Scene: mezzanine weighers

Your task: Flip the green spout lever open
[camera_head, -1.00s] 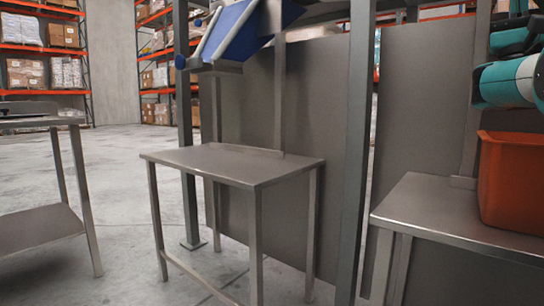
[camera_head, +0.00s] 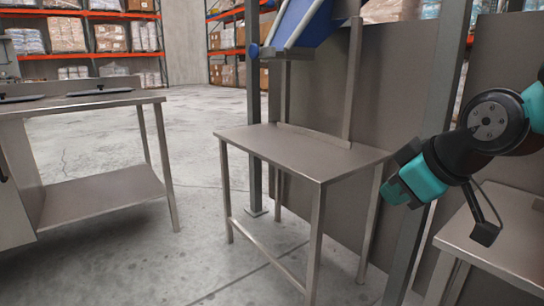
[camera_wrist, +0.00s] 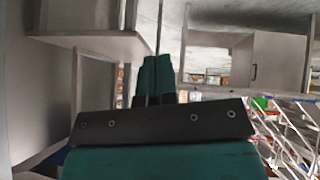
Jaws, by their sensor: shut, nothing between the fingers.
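I cannot make out a green spout lever in either view. A blue chute-like part (camera_head: 312,22) on a pale metal frame, with a blue knob at its lower left, hangs above the middle steel table; its upper part is cut off by the picture's top. My gripper (camera_head: 396,190), teal and black, is at the right in the head view, in front of a steel post and right of the middle table. In the wrist view its teal fingers (camera_wrist: 157,66) are together beyond a dark plate, with nothing seen between them.
The middle steel table (camera_head: 300,152) is bare. A steel bench (camera_head: 85,103) with flat dark items stands left, another table (camera_head: 500,250) lower right. A grey post (camera_head: 430,150) and panels stand behind. Open concrete floor (camera_head: 205,190) lies between the left bench and middle table.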

